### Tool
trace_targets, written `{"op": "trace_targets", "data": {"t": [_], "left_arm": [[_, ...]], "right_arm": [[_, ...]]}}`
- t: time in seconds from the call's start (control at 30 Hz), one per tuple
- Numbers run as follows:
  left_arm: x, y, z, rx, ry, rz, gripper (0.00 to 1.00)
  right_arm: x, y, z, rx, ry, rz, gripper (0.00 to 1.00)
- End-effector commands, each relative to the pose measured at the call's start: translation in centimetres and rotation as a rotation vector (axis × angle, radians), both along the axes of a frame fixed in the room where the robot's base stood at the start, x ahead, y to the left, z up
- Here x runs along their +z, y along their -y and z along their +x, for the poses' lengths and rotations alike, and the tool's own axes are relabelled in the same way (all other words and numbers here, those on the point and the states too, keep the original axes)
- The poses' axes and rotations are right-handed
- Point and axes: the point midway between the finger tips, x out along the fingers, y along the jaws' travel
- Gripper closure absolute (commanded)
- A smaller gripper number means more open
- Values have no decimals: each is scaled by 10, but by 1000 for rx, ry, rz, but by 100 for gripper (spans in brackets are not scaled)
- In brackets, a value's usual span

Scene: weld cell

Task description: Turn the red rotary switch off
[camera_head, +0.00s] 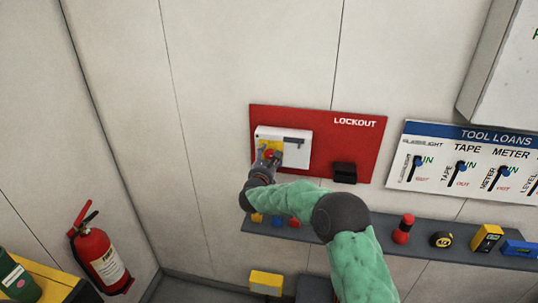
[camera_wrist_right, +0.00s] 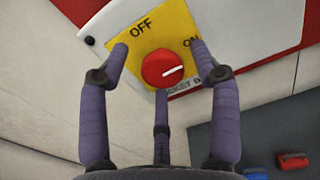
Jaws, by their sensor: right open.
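The red rotary switch (camera_wrist_right: 158,68) is a round red knob on a yellow plate (camera_wrist_right: 148,27) with OFF at upper left and ON at right. Its white mark points right, towards the ON side. In the head view the red knob (camera_head: 269,154) shows on a white box (camera_head: 297,146) on the red LOCKOUT board (camera_head: 345,146). My right gripper (camera_head: 267,157) is in front of the switch. In the wrist view its fingers (camera_wrist_right: 160,62) are spread open around the knob, with gaps visible; contact cannot be told. My left gripper is not in view.
A grey shelf (camera_head: 379,232) below the board holds several small items, including a red-topped cylinder (camera_head: 404,229) and a tape measure (camera_head: 441,240). A black holder (camera_head: 344,173) sits on the board. A TOOL LOANS panel (camera_head: 440,165) is at right, a fire extinguisher (camera_head: 100,257) at lower left.

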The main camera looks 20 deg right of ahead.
Motion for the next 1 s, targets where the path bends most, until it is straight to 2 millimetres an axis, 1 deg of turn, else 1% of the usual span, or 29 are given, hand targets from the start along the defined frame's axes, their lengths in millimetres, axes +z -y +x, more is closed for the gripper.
{"op": "trace_targets", "data": {"t": [0.13,0.4,0.43,0.47,0.5,0.57,0.6,0.63,0.87,1.0], "left_arm": [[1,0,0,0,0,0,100],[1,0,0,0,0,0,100],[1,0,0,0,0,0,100],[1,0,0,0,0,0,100],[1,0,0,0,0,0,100],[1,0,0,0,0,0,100],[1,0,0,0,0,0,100],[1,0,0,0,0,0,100],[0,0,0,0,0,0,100],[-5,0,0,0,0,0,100]], "right_arm": [[0,5,6,0,-1,-1,37],[-1,5,7,1,-1,-1,37],[-1,5,7,1,-1,-1,40],[0,5,7,1,-1,-1,48],[0,5,7,1,-1,-1,59],[0,5,7,1,-1,-1,76],[0,5,7,0,-1,-1,88],[0,5,7,0,0,-1,91],[1,6,7,-1,-1,-6,91],[2,6,7,-1,-16,-29,92]]}}
